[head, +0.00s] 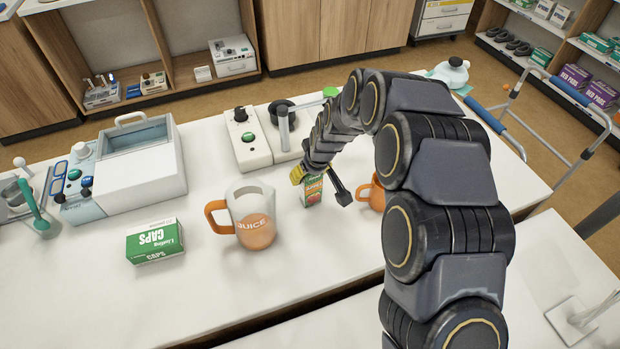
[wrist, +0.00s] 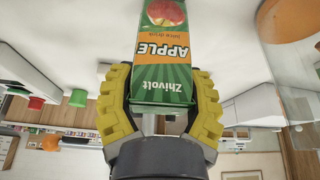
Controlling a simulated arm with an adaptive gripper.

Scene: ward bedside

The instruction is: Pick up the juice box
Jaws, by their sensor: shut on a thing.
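The juice box (head: 312,190) is a small green and orange carton standing upright on the white counter, between the juice jug and the orange mug. In the wrist view the juice box (wrist: 165,60) reads "Zhivolt APPLE" with an apple picture, upside down. My gripper (head: 320,178) has come down over its top. In the wrist view the yellow pads of my gripper (wrist: 163,100) lie on either side of the box, shut on it. Part of the box is hidden by my gripper in the head view.
A juice jug (head: 254,215) stands close left of the box, and an orange mug (head: 375,192) close right. A green CAPS box (head: 155,242) lies further left. A white device (head: 247,138) stands behind. The front of the counter is clear.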

